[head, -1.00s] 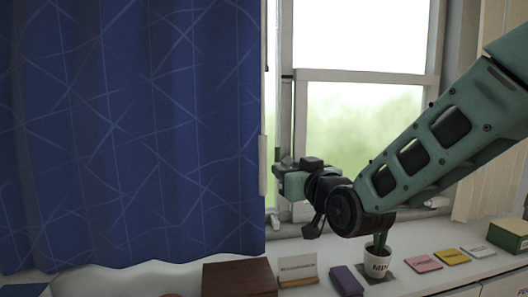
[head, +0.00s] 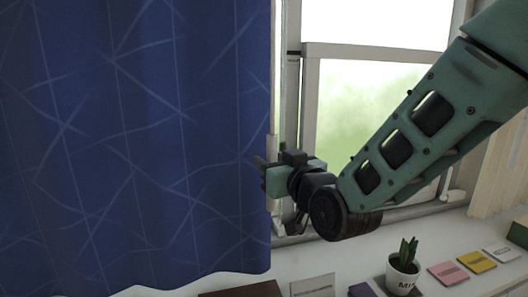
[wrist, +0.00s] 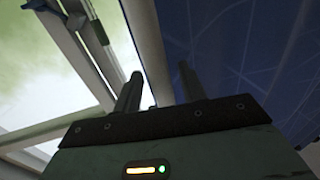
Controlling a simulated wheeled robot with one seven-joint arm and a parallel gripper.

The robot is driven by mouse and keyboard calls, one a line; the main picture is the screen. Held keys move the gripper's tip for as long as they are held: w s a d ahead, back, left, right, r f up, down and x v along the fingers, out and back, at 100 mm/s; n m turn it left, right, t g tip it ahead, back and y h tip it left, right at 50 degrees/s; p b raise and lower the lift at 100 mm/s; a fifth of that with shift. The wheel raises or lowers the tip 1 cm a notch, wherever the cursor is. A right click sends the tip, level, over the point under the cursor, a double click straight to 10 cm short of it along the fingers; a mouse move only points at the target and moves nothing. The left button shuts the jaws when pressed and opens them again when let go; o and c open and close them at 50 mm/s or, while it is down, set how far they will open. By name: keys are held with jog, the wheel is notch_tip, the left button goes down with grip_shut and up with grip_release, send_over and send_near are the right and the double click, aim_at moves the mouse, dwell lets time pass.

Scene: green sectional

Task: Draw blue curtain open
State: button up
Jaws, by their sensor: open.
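The blue curtain (head: 130,150) with pale crossing lines hangs over the left half of the head view. Its right edge hangs beside the window. My gripper (head: 261,168) is at that edge, pointing left, and its tip overlaps the blue cloth in the picture. In the wrist view my gripper (wrist: 158,80) is open, its two dark fingers apart. The curtain (wrist: 240,55) fills the right side there, behind the right finger. A pale strip shows between the fingers. I cannot tell whether either finger touches the cloth.
The window (head: 375,110) with its pale frame is right of the curtain. Below, the white sill (head: 400,222) holds a potted cactus (head: 404,272), a pink card (head: 447,273), a yellow card (head: 477,262) and a small sign (head: 313,286). My arm crosses the window.

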jog(key=shift+w+a, duration=0.2)
jog(key=shift+w, duration=0.1)
